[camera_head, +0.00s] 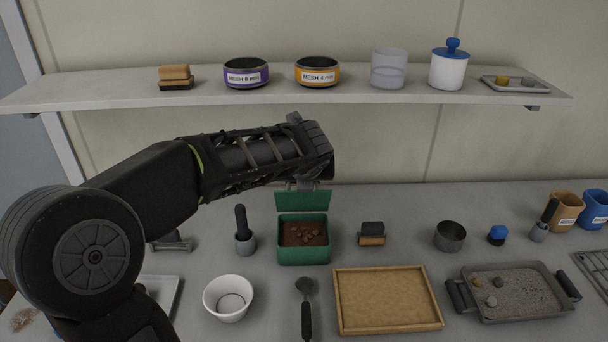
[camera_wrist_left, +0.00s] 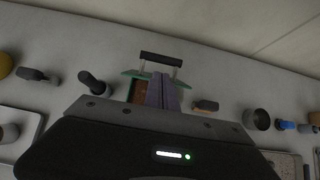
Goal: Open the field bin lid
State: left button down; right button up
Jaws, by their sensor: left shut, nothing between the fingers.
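The field bin (camera_head: 304,253) is a green box on the counter with brown soil lumps inside. Its green lid (camera_head: 304,201) stands raised along the back edge, so the bin is open. In the left wrist view, the lid's black bar handle (camera_wrist_left: 161,59) shows beyond my fingers, with part of the soil (camera_wrist_left: 136,93) to their left. My left gripper (camera_head: 305,184) is above and behind the bin, close to the top of the lid. Its fingers (camera_wrist_left: 162,92) are shut with nothing between them. The hand hides the lid's upper part in the head view; I cannot tell whether they touch.
A dark-handled tool in a cup (camera_head: 244,240) stands left of the bin, and a small brush (camera_head: 372,234) lies right. A white bowl (camera_head: 228,298), a scoop (camera_head: 306,308) and a tan tray (camera_head: 387,299) are in front. A shelf (camera_head: 290,101) runs above.

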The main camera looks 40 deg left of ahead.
aim_at(303, 194)
pick_arm(q)
jog(key=x, duration=0.6)
